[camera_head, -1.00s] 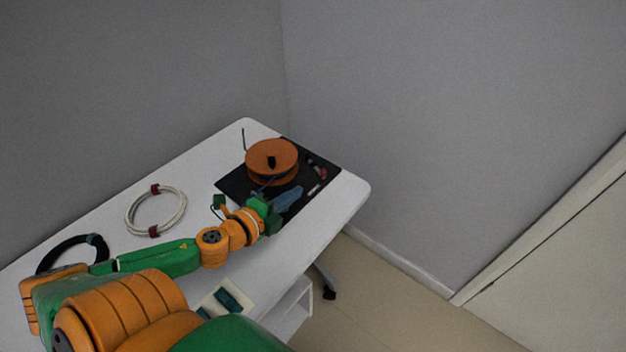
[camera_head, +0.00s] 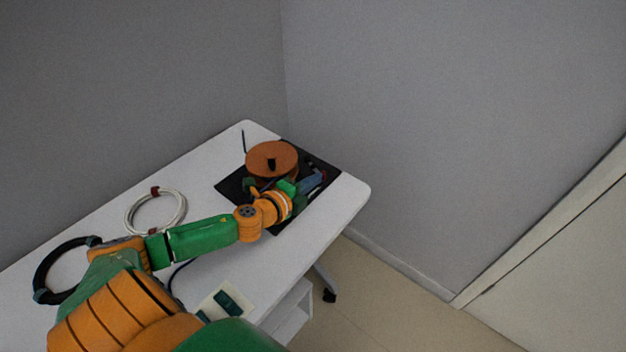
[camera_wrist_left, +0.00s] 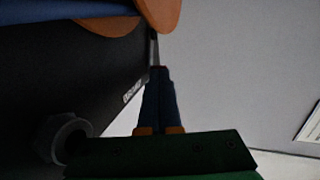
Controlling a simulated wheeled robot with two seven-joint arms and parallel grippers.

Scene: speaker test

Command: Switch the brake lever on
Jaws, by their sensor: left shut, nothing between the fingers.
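The orange spool (camera_head: 272,158) sits on a black base plate (camera_head: 232,188) near the table's far corner. In the wrist view the spool's orange rim (camera_wrist_left: 158,12) shows at the top, above the dark base (camera_wrist_left: 85,80) with a small white label (camera_wrist_left: 132,92). My left gripper (camera_head: 319,175) is over the base's right part, beside the spool. In the wrist view its blue fingers (camera_wrist_left: 158,70) are together and empty. A thin grey piece (camera_wrist_left: 153,50) shows just beyond the fingertips; I cannot tell whether it is the brake lever or whether they touch. My right gripper is out of view.
A white cable coil (camera_head: 133,225) and a black ring (camera_head: 45,270) lie on the white table (camera_head: 345,203). A pale panel with dark green parts (camera_head: 226,302) is at the near edge. Grey walls stand behind; floor is clear to the right.

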